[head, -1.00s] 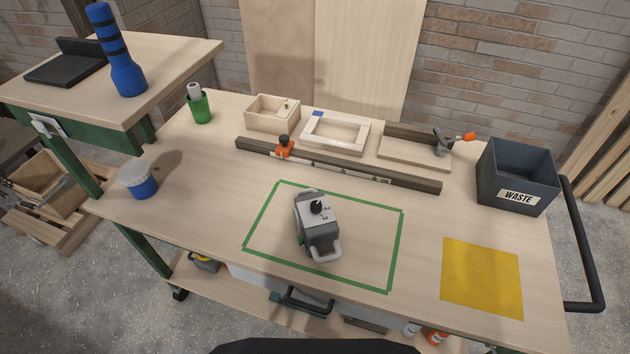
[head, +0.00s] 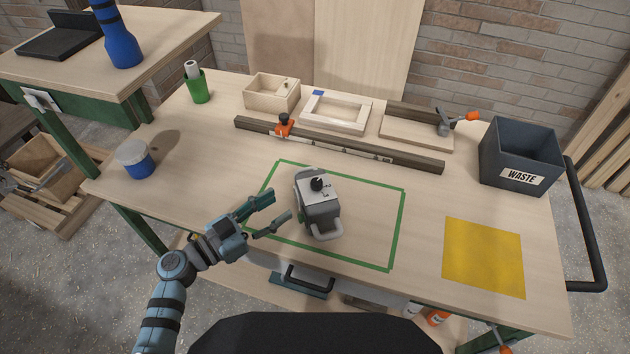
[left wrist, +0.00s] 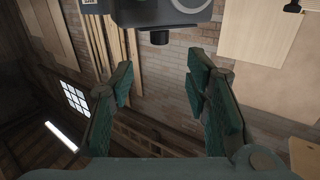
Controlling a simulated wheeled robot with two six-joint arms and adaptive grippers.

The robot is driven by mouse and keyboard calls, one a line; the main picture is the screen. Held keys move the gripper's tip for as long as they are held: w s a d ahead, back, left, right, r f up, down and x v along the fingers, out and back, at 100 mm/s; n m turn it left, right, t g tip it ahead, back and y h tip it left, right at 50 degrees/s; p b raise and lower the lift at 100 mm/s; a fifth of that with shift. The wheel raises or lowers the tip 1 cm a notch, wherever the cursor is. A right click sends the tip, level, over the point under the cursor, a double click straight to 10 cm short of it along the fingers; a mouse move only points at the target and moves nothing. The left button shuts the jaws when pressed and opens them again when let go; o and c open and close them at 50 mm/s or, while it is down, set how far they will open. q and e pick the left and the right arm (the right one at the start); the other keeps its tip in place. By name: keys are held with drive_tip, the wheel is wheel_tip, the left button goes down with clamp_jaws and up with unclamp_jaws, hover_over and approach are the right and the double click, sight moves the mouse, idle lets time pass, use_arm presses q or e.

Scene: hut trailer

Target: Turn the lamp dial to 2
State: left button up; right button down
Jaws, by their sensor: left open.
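The lamp (head: 319,209) is a grey box-shaped unit with a pale top plate and a grey loop handle at its near end. It stands inside the green taped rectangle (head: 396,229) on the workbench. The black dial (head: 317,184) sits on its top plate; the markings beside it are too small to read surely. My left gripper (head: 281,205) is open and empty, just left of the lamp and apart from it. In the left wrist view its two green fingers (left wrist: 160,100) are spread, with part of a dark grey body at the top edge. My right gripper is not in view.
Behind the lamp lie a long dark rail (head: 340,146), an open wooden box (head: 271,93) and a wooden frame (head: 336,112). A dark waste bin (head: 518,156) stands at the right. A blue-and-white tub (head: 135,159) is at the left. The yellow square (head: 483,258) is bare.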

sight(312, 185)
use_arm(q)
drive_tip(key=b+x, duration=0.2)
drive_tip(key=x, duration=1)
drive_tip(key=shift+w+d+f, duration=0.1)
drive_tip(key=shift+w+d, duration=0.05)
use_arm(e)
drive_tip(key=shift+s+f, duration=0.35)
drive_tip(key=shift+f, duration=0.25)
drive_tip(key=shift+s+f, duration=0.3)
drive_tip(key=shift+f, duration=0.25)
use_arm(q)
clamp_jaws()
